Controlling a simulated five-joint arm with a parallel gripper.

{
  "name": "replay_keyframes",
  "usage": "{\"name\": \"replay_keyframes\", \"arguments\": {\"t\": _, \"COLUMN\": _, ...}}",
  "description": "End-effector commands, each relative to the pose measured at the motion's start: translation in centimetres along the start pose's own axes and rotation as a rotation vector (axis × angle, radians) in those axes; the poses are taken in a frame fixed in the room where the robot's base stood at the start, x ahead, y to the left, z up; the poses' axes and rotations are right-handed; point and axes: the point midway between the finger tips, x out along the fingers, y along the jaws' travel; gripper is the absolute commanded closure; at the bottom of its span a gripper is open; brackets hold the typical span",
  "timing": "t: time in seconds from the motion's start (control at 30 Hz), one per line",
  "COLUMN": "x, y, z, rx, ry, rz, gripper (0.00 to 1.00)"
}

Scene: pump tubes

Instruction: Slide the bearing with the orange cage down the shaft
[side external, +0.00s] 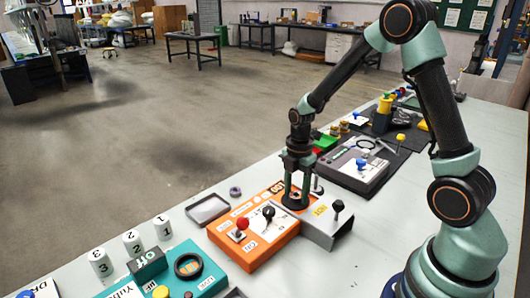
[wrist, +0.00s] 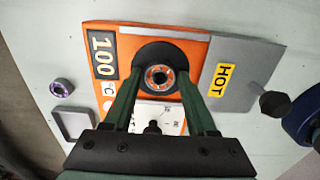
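The bearing with the orange cage (wrist: 158,77) shows from above in the wrist view, its cage a ring around a dark centre. It lies over a round black disc (wrist: 158,55) on the orange panel (wrist: 190,50). The shaft is seen end-on in its middle and hard to make out. My gripper (wrist: 159,76) points straight down, with one green finger on each side of the bearing and a narrow gap seeming to show at both sides.
A purple-marked ring (wrist: 61,86) and a shallow grey tray (wrist: 75,124) lie beside the panel. A grey bracket marked HOT (wrist: 238,75) with a black knob (side external: 338,206) adjoins it. Red (side external: 242,223) and black knobs stand on the panel. A teal panel (side external: 205,268) is in front.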

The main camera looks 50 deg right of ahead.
Motion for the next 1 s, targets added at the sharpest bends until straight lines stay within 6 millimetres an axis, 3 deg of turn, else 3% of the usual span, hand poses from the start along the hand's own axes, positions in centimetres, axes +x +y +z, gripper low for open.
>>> {"name": "replay_keyframes", "arguments": {"t": 0.03, "x": 0.0, "y": 0.0, "z": 0.0, "rx": 0.0, "ry": 0.0, "rz": 0.0, "gripper": 0.66}}
{"name": "replay_keyframes", "arguments": {"t": 0.1, "x": 0.0, "y": 0.0, "z": 0.0, "rx": 0.0, "ry": 0.0, "rz": 0.0, "gripper": 0.92}}
{"name": "replay_keyframes", "arguments": {"t": 0.13, "x": 0.0, "y": 0.0, "z": 0.0, "rx": 0.0, "ry": 0.0, "rz": 0.0, "gripper": 1.0}}
{"name": "replay_keyframes", "arguments": {"t": 0.47, "x": -0.3, "y": 0.0, "z": 0.0, "rx": 0.0, "ry": 0.0, "rz": 0.001, "gripper": 1.0}}
{"name": "replay_keyframes", "arguments": {"t": 0.67, "x": -2.0, "y": 0.1, "z": 0.0, "rx": 0.0, "ry": -0.001, "rz": 0.004, "gripper": 1.0}}
{"name": "replay_keyframes", "arguments": {"t": 0.77, "x": -4.0, "y": 0.2, "z": 0.0, "rx": 0.0, "ry": -0.002, "rz": 0.008, "gripper": 1.0}}
{"name": "replay_keyframes", "arguments": {"t": 1.0, "x": -10.8, "y": 0.2, "z": 0.0, "rx": 0.0, "ry": -0.002, "rz": 0.009, "gripper": 1.0}}
